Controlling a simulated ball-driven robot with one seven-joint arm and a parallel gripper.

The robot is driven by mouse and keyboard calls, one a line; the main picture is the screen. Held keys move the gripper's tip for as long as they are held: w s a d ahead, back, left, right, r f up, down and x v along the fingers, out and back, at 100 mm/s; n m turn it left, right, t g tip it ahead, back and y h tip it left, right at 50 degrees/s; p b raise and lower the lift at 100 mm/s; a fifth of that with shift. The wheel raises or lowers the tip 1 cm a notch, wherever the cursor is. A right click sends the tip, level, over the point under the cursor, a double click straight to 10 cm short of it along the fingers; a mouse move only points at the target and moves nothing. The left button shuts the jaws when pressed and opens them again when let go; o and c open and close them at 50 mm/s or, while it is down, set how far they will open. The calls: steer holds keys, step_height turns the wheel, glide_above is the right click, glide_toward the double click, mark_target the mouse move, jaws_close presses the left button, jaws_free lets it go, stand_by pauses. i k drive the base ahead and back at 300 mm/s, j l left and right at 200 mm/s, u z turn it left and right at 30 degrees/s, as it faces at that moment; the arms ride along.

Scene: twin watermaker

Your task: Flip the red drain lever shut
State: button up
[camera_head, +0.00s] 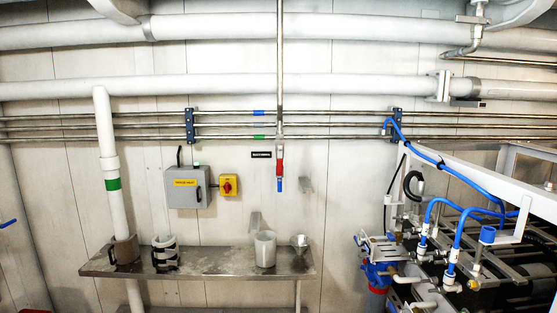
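A small red lever (280,166) is on the thin vertical pipe (280,70) on the back wall, near the middle of the view. It appears to hang straight down, in line with the pipe. A blue end (280,184) shows just below it. A small black label (261,154) is on the wall to its left; its text is too small to read surely. My gripper is not seen in this view, and nothing is seen touching the lever.
A metal shelf (210,262) below the lever bears a pale jug (265,249) and other small items. A grey box (188,187) and a yellow-red switch (228,187) are to the left. A machine with blue hoses (455,180) fills the right.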

mark_target(280, 161)
steer(key=i+l, duration=0.35)
steer(key=i, duration=0.2)
steer(key=i+l, duration=0.3)
steer(key=i, duration=0.25)
steer(key=i+l, duration=0.35)
steer(key=i, duration=0.75)
